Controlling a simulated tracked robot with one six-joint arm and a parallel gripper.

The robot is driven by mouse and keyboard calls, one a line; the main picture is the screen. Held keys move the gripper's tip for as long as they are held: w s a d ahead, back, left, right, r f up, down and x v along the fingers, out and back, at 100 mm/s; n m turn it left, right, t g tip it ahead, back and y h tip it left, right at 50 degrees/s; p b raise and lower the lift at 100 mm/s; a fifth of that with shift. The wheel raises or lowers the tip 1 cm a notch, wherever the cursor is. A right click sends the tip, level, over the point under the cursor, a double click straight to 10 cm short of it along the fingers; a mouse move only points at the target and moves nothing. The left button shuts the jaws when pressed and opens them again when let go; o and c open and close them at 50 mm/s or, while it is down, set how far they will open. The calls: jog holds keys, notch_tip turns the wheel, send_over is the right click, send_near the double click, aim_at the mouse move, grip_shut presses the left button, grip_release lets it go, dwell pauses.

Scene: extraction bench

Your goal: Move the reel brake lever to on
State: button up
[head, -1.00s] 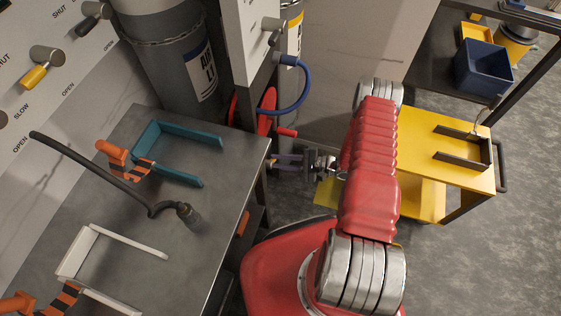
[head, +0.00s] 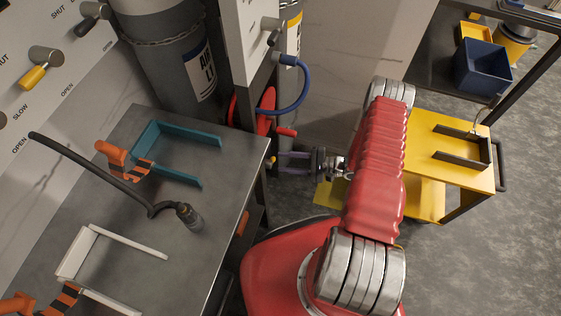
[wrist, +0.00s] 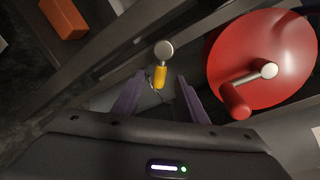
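The reel brake lever shows in the wrist view as a round grey hub with a short yellow grip (wrist: 160,77) hanging down from it. In the head view a small yellow spot (head: 273,160) beside the bench edge seems to be its grip. My gripper (wrist: 154,82) is open, with its two purple fingers to the left and right of the yellow grip. It holds nothing, and I cannot tell whether the grip is between the fingertips or just beyond them. In the head view my gripper (head: 281,163) points left toward the bench edge.
The red hose reel (wrist: 275,55) with its crank handle (wrist: 236,100) is close on the right in the wrist view. The steel bench (head: 226,215) stands left of my gripper. A yellow cart (head: 425,165) stands right of my arm. An orange object (wrist: 64,18) lies at upper left.

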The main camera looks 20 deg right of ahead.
jog(key=v, duration=1)
jog(key=shift+s+d, duration=0.2)
jog(key=shift+d, duration=0.05)
